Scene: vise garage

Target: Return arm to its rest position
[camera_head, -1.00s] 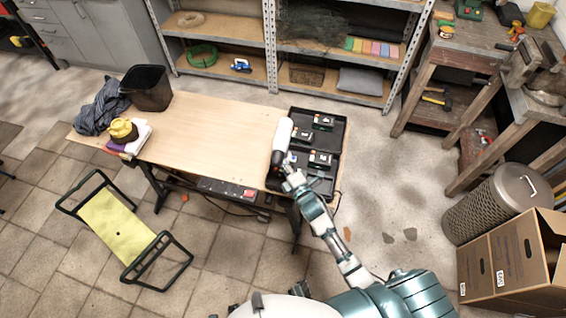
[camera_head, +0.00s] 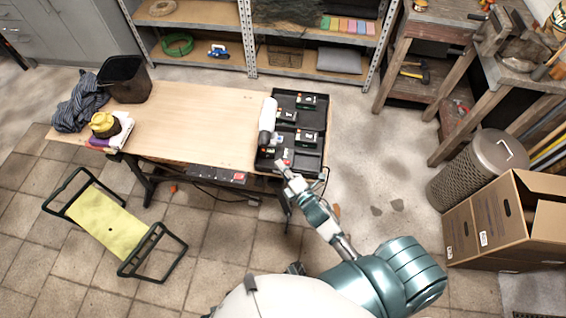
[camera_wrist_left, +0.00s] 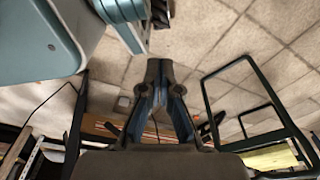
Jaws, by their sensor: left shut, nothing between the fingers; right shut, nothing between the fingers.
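My right arm reaches in from the lower right of the head view. Its gripper (camera_head: 282,168) is shut and empty, at the near edge of the black tray (camera_head: 284,158) on the table's right end. A white cylinder with a dark lower end (camera_head: 268,116) stands or lies along the tray's left side, apart from the gripper. Several dark boxes with green marks (camera_head: 306,138) sit in the tray. My left gripper (camera_wrist_left: 158,68) shows in the left wrist view, its fingertips together with nothing between them, above the tiled floor.
The wooden table (camera_head: 195,120) has a clear middle. A black bin (camera_head: 124,80) and dark cloth (camera_head: 80,105) are at its left end. A yellow folding stool (camera_head: 108,220) stands in front. A mesh bin (camera_head: 480,170) and cardboard boxes (camera_head: 510,220) stand right.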

